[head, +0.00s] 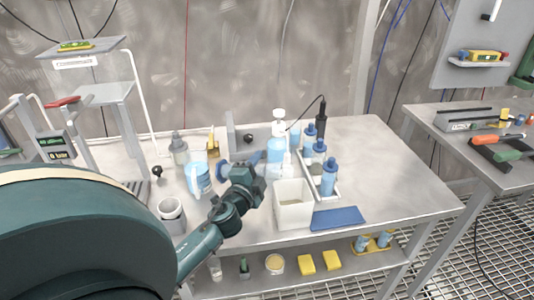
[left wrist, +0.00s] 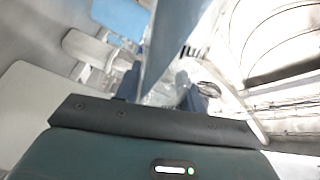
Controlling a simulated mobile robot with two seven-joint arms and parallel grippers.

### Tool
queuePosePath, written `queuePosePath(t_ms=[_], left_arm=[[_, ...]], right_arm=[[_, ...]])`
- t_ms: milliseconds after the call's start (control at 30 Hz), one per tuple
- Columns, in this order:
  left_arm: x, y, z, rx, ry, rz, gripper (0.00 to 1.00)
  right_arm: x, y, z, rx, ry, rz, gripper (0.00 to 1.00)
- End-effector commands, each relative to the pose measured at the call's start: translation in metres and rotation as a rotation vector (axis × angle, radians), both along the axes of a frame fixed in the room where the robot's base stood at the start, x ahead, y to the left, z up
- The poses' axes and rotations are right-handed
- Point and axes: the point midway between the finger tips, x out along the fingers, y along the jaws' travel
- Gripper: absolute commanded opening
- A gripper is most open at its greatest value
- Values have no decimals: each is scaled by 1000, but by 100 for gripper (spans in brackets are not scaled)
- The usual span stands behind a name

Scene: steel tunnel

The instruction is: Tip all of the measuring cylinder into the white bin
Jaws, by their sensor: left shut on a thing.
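The measuring cylinder has a blue round foot (head: 222,170) showing just left of my left gripper (head: 254,172) in the head view. It seems to lie well over on its side, with its mouth end toward the right; the gripper hides its middle. In the left wrist view a pale blue tapering body (left wrist: 178,45) stands between the fingers of my left gripper (left wrist: 165,92), which is shut on it. The open white bin (head: 294,212) stands on the bench just right of and below the gripper. I cannot tell what is inside it. My right gripper is not in view.
A blue mat (head: 337,218) lies right of the bin. A tray of blue bottles (head: 329,178) and a blue-filled wash bottle (head: 276,150) stand behind. The bench's right end is clear.

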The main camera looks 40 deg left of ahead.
Motion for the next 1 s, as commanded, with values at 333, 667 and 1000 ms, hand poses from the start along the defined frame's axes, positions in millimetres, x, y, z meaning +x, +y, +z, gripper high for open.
queuePosePath(t_ms=[333,667,1000], left_arm=[[1,-1,2,130,45,-1,10],[1,-1,2,196,68,0,10],[2,-4,12,293,102,-1,10]], right_arm=[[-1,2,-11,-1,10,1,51],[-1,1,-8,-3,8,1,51],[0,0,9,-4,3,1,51]])
